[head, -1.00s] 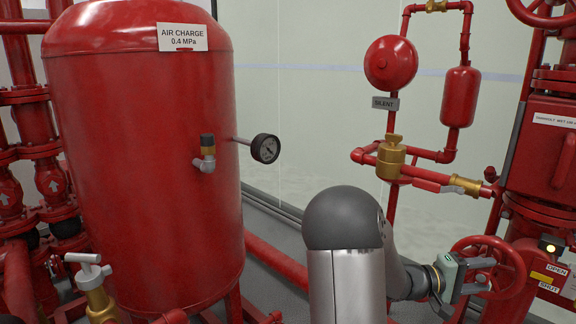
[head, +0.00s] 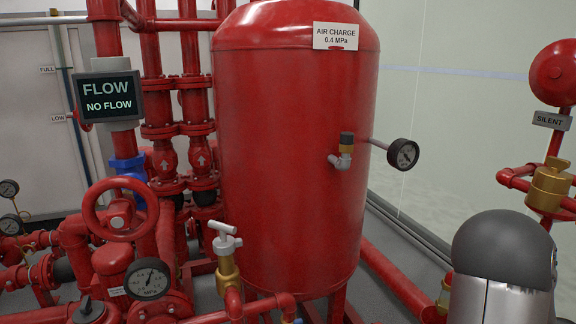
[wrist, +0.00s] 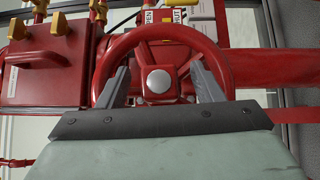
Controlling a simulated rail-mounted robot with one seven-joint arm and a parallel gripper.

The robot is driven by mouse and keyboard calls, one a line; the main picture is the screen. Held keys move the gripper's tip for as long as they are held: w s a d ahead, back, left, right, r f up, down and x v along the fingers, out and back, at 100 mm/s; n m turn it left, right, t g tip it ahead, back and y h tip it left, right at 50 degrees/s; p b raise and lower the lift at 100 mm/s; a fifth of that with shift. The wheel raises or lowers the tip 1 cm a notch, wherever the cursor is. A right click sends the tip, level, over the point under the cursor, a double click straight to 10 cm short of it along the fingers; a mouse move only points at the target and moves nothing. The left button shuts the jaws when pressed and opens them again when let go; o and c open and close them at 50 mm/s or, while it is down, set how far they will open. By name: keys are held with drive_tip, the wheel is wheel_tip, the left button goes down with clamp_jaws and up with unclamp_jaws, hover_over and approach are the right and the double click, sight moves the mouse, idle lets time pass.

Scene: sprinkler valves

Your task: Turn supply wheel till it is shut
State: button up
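A red handwheel (wrist: 101,77) with a silver hub (wrist: 158,80) fills the middle of the wrist view. Labels (wrist: 178,15) lie just beyond its rim, partly cut off. My gripper (wrist: 160,66) is at this wheel. Its two grey fingers are spread apart, one each side of the hub and inside the rim. Whether they touch the spokes is not clear. This wheel and my gripper are outside the head view. Another red handwheel (head: 120,234) stands at the left of the head view, away from my gripper.
A large red air tank (head: 290,150) fills the middle of the head view, with a gauge (head: 403,154) on its right. A panel reading NO FLOW (head: 109,97) is at upper left. A brass-and-red fitting (head: 549,187) stands near my arm.

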drive_tip(key=shift+a, duration=0.15)
drive_tip(key=s+a, duration=0.2)
drive_tip(key=a, duration=0.4)
drive_tip(key=shift+a+b, duration=0.25)
drive_tip(key=shift+b, duration=0.1)
